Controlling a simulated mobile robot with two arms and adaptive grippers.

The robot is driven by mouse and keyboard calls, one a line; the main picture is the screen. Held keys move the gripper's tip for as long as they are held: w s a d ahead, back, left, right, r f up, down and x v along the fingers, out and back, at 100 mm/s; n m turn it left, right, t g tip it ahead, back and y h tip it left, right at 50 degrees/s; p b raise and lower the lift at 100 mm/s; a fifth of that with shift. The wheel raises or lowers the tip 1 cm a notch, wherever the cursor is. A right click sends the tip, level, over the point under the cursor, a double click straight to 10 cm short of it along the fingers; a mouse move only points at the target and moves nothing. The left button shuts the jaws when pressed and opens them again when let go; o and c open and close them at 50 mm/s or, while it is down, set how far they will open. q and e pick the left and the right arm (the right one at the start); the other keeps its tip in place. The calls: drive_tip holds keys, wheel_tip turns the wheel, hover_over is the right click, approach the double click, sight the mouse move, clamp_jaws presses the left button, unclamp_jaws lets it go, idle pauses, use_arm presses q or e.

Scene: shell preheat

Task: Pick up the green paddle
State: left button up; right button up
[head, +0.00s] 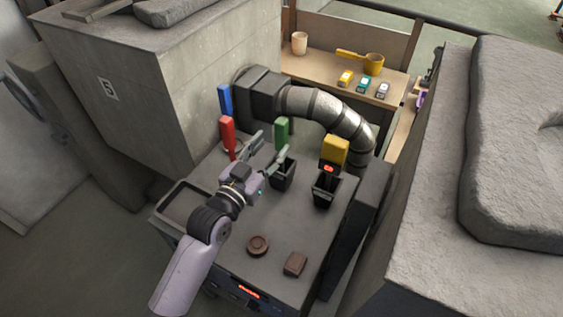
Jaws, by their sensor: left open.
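The green paddle (282,130) stands upright at the middle of the dark workbench in the head view. A black holder (283,176) is just below it in the picture; the paddle's lower part is partly hidden by a finger. My left gripper (272,147) is open, with its two fingers spread toward the paddle. One fingertip is left of the paddle and the other overlaps its lower end in the picture. I cannot tell whether they touch. My right gripper is not in view.
A red paddle (228,131) and a blue paddle (225,99) stand to the left. A ribbed metal duct (335,111) curves behind. A brown disc (258,245) and brown block (295,263) lie in front.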

sight(278, 131)
use_arm(q)
drive_tip(key=shift+x, duration=1.15)
drive_tip(key=x, duration=0.1)
drive_tip(key=p+x, duration=0.1)
drive_tip(key=x, duration=0.1)
drive_tip(key=p+x, duration=0.1)
drive_tip(key=shift+w+a+r, duration=0.2)
drive_tip(key=shift+w, duration=0.2)
drive_tip(key=shift+w+d, duration=0.15)
drive_tip(key=shift+w, duration=0.1)
clamp_jaws()
